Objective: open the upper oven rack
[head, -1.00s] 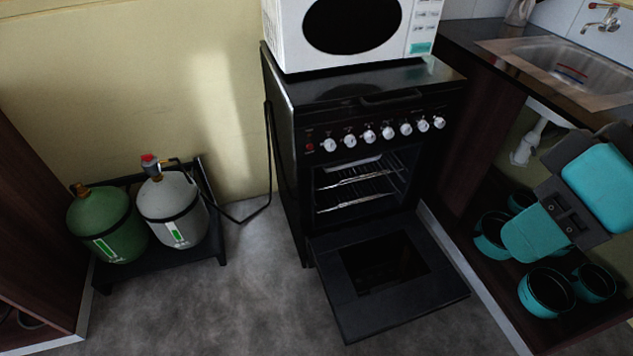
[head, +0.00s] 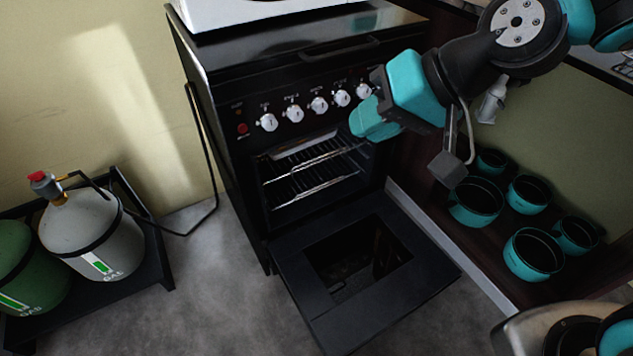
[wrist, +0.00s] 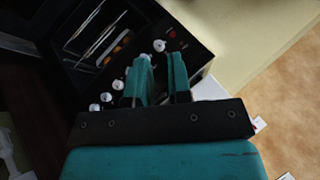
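The black oven (head: 330,75) has its door (head: 310,290) folded down open. The upper oven rack (head: 318,160) is a wire shelf inside the cavity, with a bright front bar. A lower rack (head: 318,188) sits below it. In the wrist view the racks (wrist: 95,35) show at upper left, tilted by the camera angle. My teal gripper (head: 362,118) is in front of the right end of the knob row, above and to the right of the upper rack. In the wrist view its fingers (wrist: 160,75) stand apart, with nothing between them.
White knobs (head: 319,105) line the oven front close to my gripper. Several teal pots (head: 476,200) stand on the cabinet shelf at right. Gas cylinders (head: 90,230) stand on a rack at left. Grey floor is clear between them and the oven.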

